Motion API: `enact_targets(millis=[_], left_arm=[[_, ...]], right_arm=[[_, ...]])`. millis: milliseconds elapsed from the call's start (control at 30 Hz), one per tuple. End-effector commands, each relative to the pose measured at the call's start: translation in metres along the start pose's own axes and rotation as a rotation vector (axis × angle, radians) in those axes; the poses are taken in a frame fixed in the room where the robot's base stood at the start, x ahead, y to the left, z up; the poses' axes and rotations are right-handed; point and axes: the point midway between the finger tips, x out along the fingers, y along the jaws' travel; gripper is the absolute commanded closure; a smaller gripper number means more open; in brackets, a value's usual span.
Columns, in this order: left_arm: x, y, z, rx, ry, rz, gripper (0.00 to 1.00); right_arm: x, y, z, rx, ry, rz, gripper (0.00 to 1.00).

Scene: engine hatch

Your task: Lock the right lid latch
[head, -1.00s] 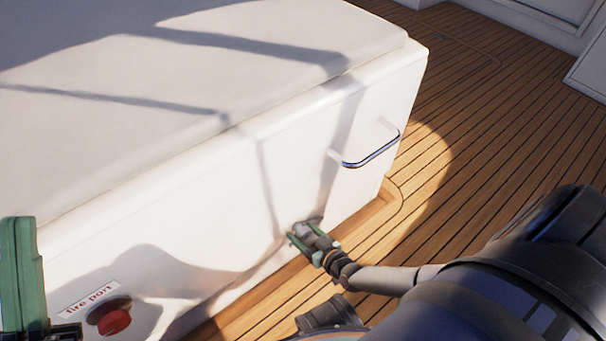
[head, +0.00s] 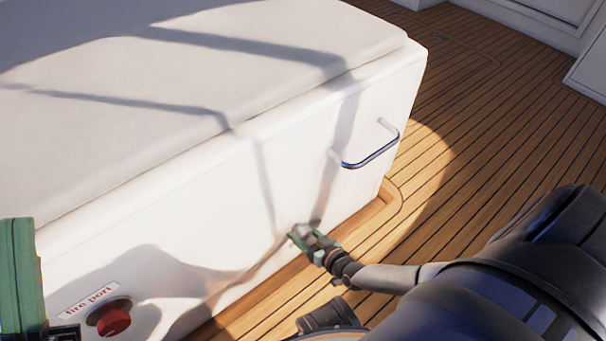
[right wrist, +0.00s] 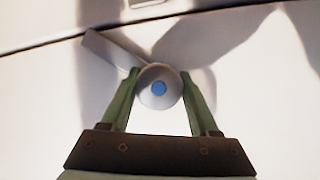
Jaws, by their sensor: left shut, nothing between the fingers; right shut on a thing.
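My right gripper (right wrist: 158,90) is shut on the knob, one green finger on each side. In the head view my right gripper (head: 306,237) is at the lower front face of the white hatch box (head: 215,215), and its fingers largely hide the latch. My left gripper (head: 20,275) is at the lower left edge, partly cut off; its fingers are shut and empty.
A metal handle (head: 370,153) sticks out from the box front, above and right of the right gripper. A red fire port knob (head: 113,320) sits at lower left. The wooden deck (head: 475,140) is open to the right.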

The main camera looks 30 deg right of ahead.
Motion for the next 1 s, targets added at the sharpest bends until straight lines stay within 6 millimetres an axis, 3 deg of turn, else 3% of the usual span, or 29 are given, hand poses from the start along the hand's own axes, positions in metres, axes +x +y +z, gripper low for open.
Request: enact_targets(millis=[700,1000], left_arm=[[-0.0004,0.0010,0.0002,-0.002,-0.001,0.003,1.00],[-0.0004,0.0011,0.0002,-0.002,-0.001,0.003,1.00]], right_arm=[[0.0009,0.0014,-0.0007,0.568,-0.048,-0.227,0.94],[0.0006,0.0007,-0.0006,0.730,-0.060,-0.289,0.94]])
